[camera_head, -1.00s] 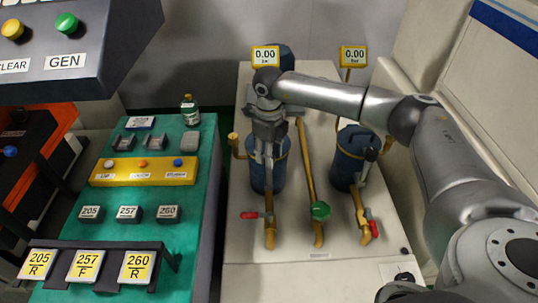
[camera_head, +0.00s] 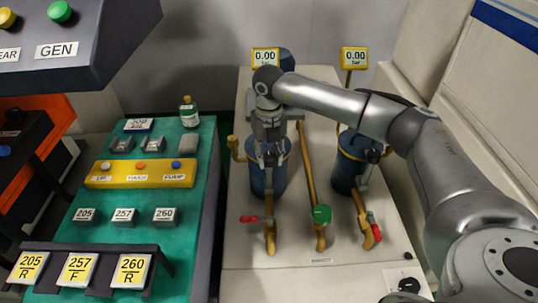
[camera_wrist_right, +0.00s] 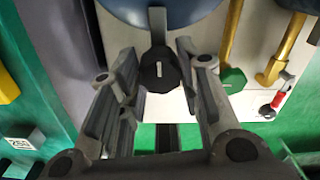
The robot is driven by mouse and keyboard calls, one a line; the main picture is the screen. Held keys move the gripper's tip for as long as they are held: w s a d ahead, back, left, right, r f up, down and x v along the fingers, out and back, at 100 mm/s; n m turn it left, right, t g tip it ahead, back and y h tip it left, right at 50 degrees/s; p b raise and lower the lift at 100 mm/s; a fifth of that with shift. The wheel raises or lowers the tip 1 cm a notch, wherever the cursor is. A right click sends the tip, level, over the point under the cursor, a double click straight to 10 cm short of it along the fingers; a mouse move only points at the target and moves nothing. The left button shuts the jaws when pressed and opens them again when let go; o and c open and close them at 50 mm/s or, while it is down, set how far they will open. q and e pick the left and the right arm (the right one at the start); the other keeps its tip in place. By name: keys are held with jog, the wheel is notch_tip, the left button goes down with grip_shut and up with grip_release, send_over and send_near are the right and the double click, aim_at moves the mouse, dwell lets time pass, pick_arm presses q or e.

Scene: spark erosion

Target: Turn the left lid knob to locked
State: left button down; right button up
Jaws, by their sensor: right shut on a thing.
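The left lid knob (camera_wrist_right: 160,74) is black and many-sided with a short pale mark, seen in the wrist view. It sits at the left blue vessel (camera_head: 266,182), beside a grey bar. My right gripper (camera_wrist_right: 157,62) has its fingers on either side of the knob and is shut on it. In the head view the right gripper (camera_head: 270,153) is in front of the left vessel's upper part and hides the knob there. No locked marking is readable. My left gripper is not in view.
A right blue vessel (camera_head: 345,178) stands under my right arm. Brass pipes with a green knob (camera_head: 321,214) and red valve handles (camera_head: 249,219) lie in front. A green control desk (camera_head: 193,222) is at the left. Gauges (camera_head: 265,57) at the back read 0.00.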

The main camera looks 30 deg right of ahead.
aim_at(269, 155)
jog(key=shift+w+m, duration=0.1)
jog(key=shift+m, duration=0.3)
jog(key=o, duration=1.1)
jog(key=shift+c, duration=0.2)
notch_tip(269, 155, up, 12)
dwell(0.4)
